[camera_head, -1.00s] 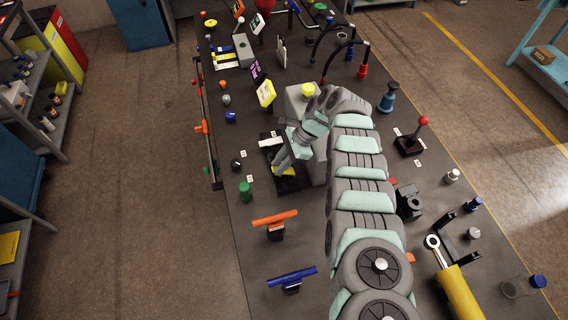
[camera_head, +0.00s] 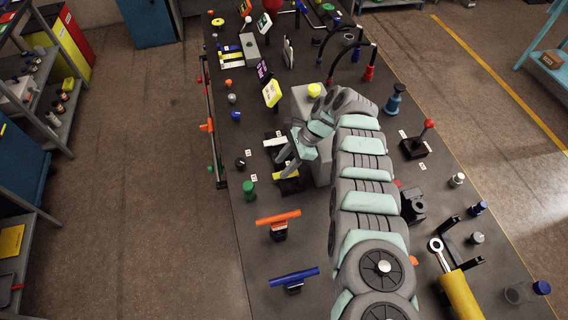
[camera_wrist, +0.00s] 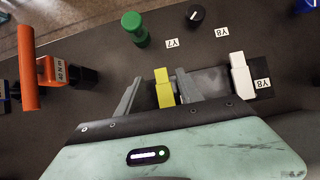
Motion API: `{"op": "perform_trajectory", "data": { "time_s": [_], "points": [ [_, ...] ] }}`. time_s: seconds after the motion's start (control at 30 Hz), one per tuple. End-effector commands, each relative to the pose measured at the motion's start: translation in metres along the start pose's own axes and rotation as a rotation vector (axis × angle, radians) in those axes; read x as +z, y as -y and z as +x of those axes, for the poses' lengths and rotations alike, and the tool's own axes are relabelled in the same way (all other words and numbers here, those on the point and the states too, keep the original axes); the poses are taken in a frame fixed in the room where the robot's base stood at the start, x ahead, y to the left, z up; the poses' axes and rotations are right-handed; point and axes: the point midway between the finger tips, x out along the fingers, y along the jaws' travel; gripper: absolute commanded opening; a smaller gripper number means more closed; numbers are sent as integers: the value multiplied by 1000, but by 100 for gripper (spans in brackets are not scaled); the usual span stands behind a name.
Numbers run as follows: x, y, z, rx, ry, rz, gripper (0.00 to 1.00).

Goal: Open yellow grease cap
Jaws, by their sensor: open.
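A slim yellow piece (camera_wrist: 164,88), which may be the yellow grease cap, stands on a black base. In the wrist view it lies between the two fingers of my gripper (camera_wrist: 158,76), nearer the middle, with dark gaps on both sides. My gripper is open and not closed on it. In the head view my gripper (camera_head: 286,160) is low over the black base, and the yellow piece (camera_head: 289,173) shows partly behind the fingers. A matching white piece (camera_wrist: 240,76) stands to the right in the wrist view. A round yellow cap (camera_head: 314,90) sits on the grey box.
A green knob (camera_wrist: 134,28) and a black knob (camera_wrist: 196,14) are beyond the fingers. An orange handle (camera_wrist: 29,70) is at the left.

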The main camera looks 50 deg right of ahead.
Motion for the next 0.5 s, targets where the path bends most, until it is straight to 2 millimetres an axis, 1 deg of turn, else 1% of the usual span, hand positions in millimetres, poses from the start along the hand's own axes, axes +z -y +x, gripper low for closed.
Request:
{"op": "perform_trajectory", "data": {
  "time_s": [0.17, 0.37, 0.5],
  "points": [
    [1, 1, -17, -3, -1, -1, 44],
    [1, 2, -48, -3, -2, -1, 44],
    [0, 2, -76, -5, -2, 0, 44]
  ]
}}
